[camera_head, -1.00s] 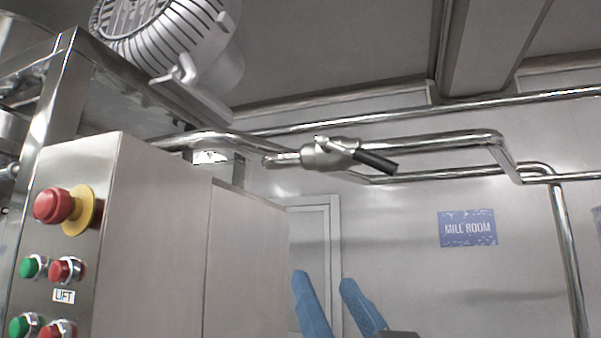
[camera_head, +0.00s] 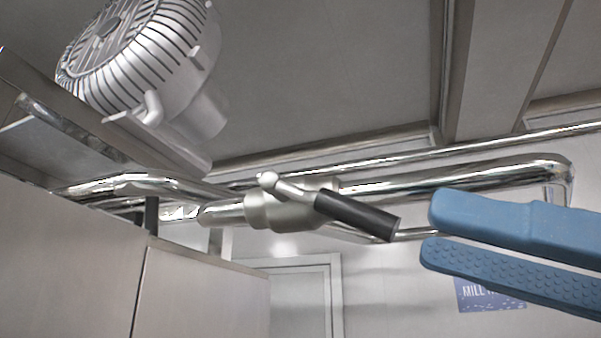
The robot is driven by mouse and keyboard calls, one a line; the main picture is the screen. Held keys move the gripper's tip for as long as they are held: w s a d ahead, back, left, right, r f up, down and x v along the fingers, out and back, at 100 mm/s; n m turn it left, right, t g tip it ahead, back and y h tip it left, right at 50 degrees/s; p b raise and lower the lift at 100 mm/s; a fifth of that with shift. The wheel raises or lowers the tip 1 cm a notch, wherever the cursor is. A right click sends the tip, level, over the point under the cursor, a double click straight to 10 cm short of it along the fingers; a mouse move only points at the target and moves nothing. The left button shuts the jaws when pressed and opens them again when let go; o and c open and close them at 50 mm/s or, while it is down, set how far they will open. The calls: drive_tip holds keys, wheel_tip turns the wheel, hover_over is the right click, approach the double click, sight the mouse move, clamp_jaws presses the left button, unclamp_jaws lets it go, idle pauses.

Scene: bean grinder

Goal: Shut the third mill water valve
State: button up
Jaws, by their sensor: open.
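The water valve (camera_head: 282,210) is a grey metal body set in a shiny horizontal pipe, in the middle of the head view. Its lever handle (camera_head: 355,215) has a black grip and points right and slightly down, at an angle to the pipe. My gripper (camera_head: 432,232) comes in from the right with two blue fingers. The fingers are apart, one above the other, with nothing between them. Their tips are just right of the black grip's end and look apart from it; the exact depth gap is hard to tell.
Shiny pipes (camera_head: 470,178) run behind and right of the valve, near my upper finger. A finned motor (camera_head: 145,60) hangs at upper left. A steel cabinet (camera_head: 70,265) fills the lower left. A blue mill room sign (camera_head: 490,296) is partly hidden behind my gripper.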

sight(311, 198)
drive_tip(key=p+x, duration=0.4)
drive_tip(key=x, duration=0.5)
drive_tip(key=shift+w+a+r, duration=0.15)
drive_tip(key=shift+r, duration=0.05)
drive_tip(key=shift+w+a, duration=0.15)
drive_tip(key=shift+a, duration=0.2)
clamp_jaws()
idle(0.7)
